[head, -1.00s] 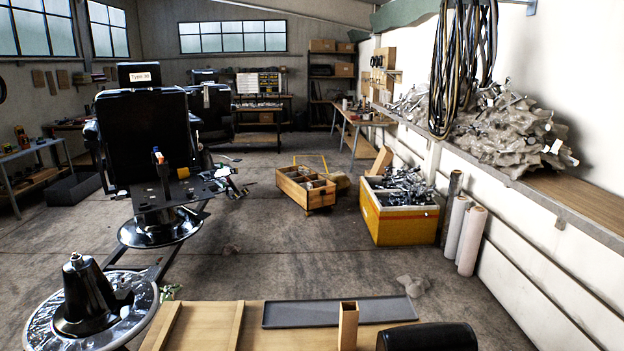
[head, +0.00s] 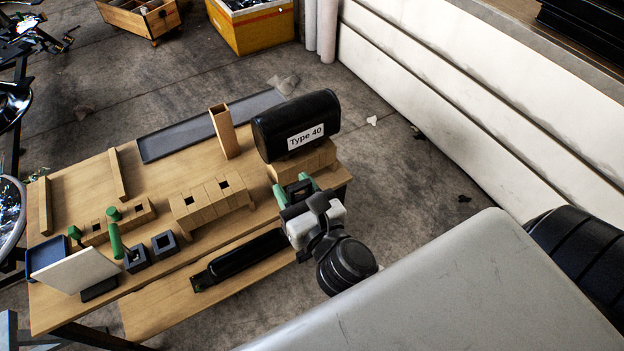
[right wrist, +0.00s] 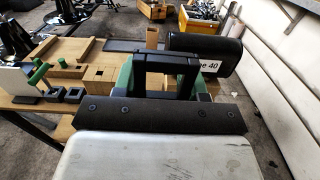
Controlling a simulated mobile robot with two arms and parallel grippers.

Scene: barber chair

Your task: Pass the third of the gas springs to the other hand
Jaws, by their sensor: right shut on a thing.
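My right gripper (head: 299,189) is over the right front edge of the wooden bench, with green fingers pointing away from me. In the right wrist view, my right gripper (right wrist: 167,75) is shut, with dark material between the green fingers. The held thing is mostly hidden, so I cannot tell whether it is a gas spring. A long black cylinder (head: 248,262) lies on the lower shelf. I cannot identify either as a gas spring. My left gripper is out of view.
A black roll marked Type 40 (head: 297,124) sits just beyond my right gripper. Wooden slotted blocks (head: 212,203), small dark square blocks (head: 164,244), an upright wooden box (head: 224,131) and a grey tray (head: 190,133) are on the bench.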

